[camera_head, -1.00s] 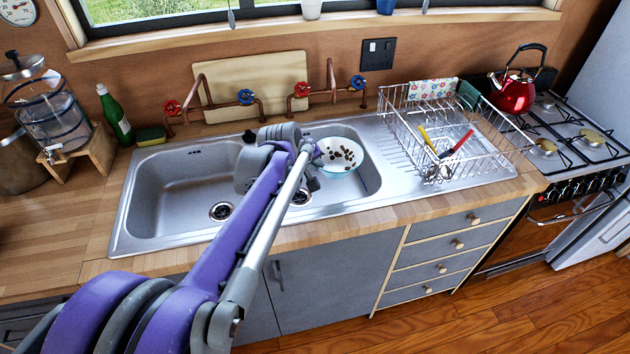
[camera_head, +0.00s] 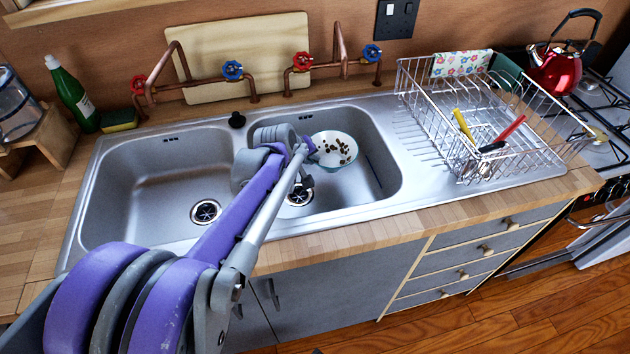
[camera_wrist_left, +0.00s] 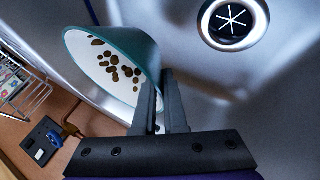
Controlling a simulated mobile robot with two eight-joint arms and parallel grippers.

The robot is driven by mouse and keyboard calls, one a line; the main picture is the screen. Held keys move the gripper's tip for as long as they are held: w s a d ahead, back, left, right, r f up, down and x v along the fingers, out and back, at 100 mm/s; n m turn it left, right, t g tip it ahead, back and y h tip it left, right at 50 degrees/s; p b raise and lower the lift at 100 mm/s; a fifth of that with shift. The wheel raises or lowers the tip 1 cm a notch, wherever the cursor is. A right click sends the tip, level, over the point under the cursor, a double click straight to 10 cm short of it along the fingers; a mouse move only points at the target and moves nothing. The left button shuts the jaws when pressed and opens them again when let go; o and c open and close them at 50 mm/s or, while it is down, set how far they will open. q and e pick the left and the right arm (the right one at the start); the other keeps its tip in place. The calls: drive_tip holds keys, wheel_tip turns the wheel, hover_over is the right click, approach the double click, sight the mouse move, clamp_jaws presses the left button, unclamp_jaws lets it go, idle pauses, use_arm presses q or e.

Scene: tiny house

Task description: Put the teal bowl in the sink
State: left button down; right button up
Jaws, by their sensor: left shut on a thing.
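The teal bowl (camera_head: 334,150) has a white inside with several brown spots and is over the right basin of the steel sink (camera_head: 388,212). In the left wrist view the bowl (camera_wrist_left: 92,45) is tilted, with its rim between the fingers of my left gripper (camera_wrist_left: 160,105). My left gripper also shows in the head view (camera_head: 306,150), shut on the bowl's near left side. The basin's drain (camera_wrist_left: 235,20) shows beside the bowl in the wrist view. I cannot tell whether the bowl touches the basin floor. My right gripper is not in view.
A wire dish rack (camera_head: 480,120) with yellow- and red-handled utensils stands on the drainboard at right. Copper taps (camera_head: 300,65) rise behind the sink. A green bottle (camera_head: 72,95) and a sponge (camera_head: 120,121) are at left. The left basin (camera_head: 160,180) is empty.

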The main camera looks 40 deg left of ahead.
use_arm(q)
wheel_tip(320, 180, down, 7)
drive_tip(key=shift+r+b, duration=0.1)
drive_tip(key=shift+b, duration=0.6)
drive_tip(key=shift+r, duration=0.1)
drive_tip(key=c, duration=1.4)
unclamp_jaws()
drive_tip(key=shift+f, duration=0.2)
drive_tip(key=o, duration=0.4)
drive_tip(key=shift+r, duration=0.25)
drive_tip(key=p+v, duration=0.3)
drive_tip(key=v, duration=0.9)
